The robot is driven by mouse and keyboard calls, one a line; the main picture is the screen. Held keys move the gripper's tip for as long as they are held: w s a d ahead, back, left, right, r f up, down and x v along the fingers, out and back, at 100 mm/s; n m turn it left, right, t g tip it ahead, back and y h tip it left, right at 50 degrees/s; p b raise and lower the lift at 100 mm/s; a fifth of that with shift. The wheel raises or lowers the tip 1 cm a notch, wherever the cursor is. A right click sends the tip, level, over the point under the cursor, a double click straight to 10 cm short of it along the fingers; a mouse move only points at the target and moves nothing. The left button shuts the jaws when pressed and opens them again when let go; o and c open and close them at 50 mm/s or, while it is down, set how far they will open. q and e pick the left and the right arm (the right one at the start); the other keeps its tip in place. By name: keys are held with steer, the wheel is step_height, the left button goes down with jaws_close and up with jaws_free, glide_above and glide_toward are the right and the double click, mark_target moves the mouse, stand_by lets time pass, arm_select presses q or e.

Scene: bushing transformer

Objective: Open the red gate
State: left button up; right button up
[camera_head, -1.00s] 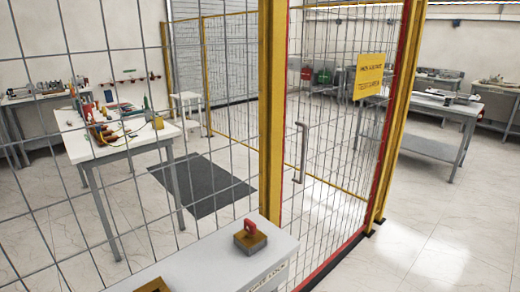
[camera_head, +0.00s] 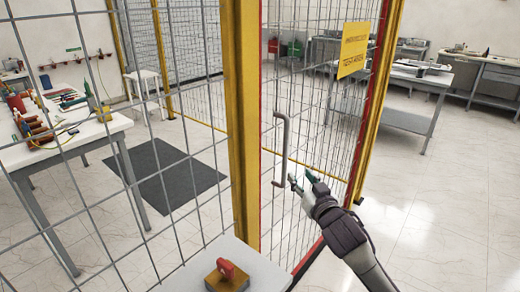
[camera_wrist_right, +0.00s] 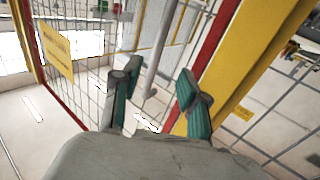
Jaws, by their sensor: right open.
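The red gate (camera_head: 376,90), a red frame with grey wire mesh, stands between two yellow posts and looks shut. Its grey vertical bar handle (camera_head: 283,135) is near the left post. My right gripper (camera_head: 302,178) is open beside the handle's lower end. In the right wrist view, the handle (camera_wrist_right: 164,45) runs between the two open green-padded fingers (camera_wrist_right: 157,75) of my right gripper; whether they touch it I cannot tell. The gate's red edge (camera_wrist_right: 213,40) is right of the handle there. My left gripper is not in view.
The yellow post (camera_head: 240,130) and mesh fence stand to the left. A yellow sign (camera_head: 354,48) hangs on the gate. Behind are a tool table (camera_head: 110,128), a dark mat (camera_head: 165,175) and clear floor.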

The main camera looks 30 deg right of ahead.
mark_target(286, 156)
steer(key=w, duration=0.3)
steer(key=w+d+p, duration=0.1)
steer(key=w, duration=0.3)
steer(key=w+d+p, duration=0.1)
steer(key=w, duration=0.3)
steer(key=shift+d+r, duration=0.15)
steer(key=shift+d, duration=0.05)
steer(key=shift+w+d, duration=0.15)
steer(key=shift+w, duration=0.65)
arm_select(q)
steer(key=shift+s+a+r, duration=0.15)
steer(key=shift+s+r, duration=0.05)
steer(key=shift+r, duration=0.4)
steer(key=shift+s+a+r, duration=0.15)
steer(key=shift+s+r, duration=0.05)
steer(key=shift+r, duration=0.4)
arm_select(e)
jaws_close()
